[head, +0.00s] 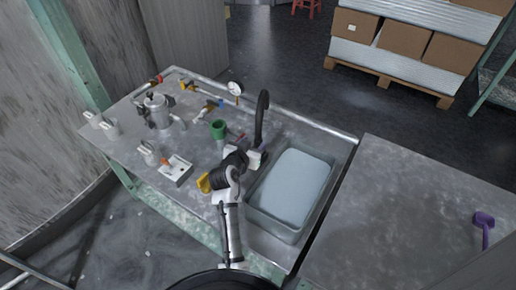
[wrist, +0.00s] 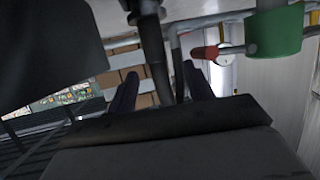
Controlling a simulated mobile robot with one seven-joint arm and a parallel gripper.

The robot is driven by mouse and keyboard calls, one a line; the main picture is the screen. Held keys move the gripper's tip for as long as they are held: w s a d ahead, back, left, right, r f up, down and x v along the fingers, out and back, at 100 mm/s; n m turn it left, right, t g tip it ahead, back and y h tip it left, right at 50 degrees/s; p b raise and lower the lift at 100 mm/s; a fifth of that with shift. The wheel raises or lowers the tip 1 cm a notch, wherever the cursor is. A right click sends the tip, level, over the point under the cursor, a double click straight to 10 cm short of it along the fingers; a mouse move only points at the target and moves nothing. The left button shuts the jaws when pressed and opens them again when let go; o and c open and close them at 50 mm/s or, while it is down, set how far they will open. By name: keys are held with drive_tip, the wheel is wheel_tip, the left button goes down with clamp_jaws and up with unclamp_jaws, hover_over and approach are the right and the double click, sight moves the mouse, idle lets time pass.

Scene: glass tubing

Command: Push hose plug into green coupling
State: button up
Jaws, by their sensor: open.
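A green coupling (head: 218,129), cup-shaped, stands at the middle of the metal bench, left of the black spout. It also shows at the upper right of the wrist view (wrist: 275,32). A red-tipped piece (wrist: 206,52) lies just left of it there, on a grey rod running to the green part. I cannot tell whether it is the hose plug. My gripper (wrist: 160,90) is open, its two dark fingers apart. A black upright hose or spout (wrist: 153,45) shows in the gap, beyond the fingers. In the head view my gripper is near the sink's upper left edge, right of the coupling.
The black spout (head: 261,115) stands behind my gripper. A metal pot (head: 157,112), a gauge (head: 235,88) and several valves crowd the left bench. The right bench (head: 400,215) is mostly clear.

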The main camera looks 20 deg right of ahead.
sight(257, 141)
drive_tip(key=shift+f+p+x, duration=0.15)
drive_tip(key=shift+p+x, duration=0.35)
drive_tip(key=shift+x, duration=0.8)
drive_tip(key=shift+f+p+x, duration=0.15)
drive_tip(key=shift+p+x, duration=0.35)
drive_tip(key=shift+x, duration=0.8)
drive_tip(key=shift+s, duration=0.2)
drive_tip(key=shift+c, duration=0.4)
clamp_jaws()
